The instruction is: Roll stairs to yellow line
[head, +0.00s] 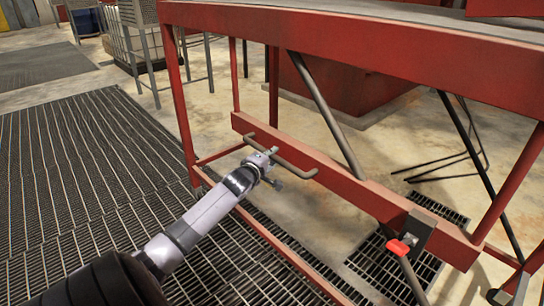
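The red-framed stairs (360,50) fill the right and middle of the head view, on thin red legs and dark diagonal struts. A low red crossbeam (350,187) carries a grey bar handle (300,168) on its near side. My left gripper (271,166) reaches in from the lower left and is at the handle's middle, overlapping it in the picture. I cannot tell whether its fingers are closed around the bar. A red-tipped lever (398,248) sits by a dark bracket on the same beam. My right gripper is not in view. No yellow line shows.
Dark metal floor grating (80,190) covers the left and front, with bare concrete (230,100) beyond. A grey-framed cage or rack (140,45) stands at the back left. A red block (340,85) stands behind the stairs. The grating on the left is clear.

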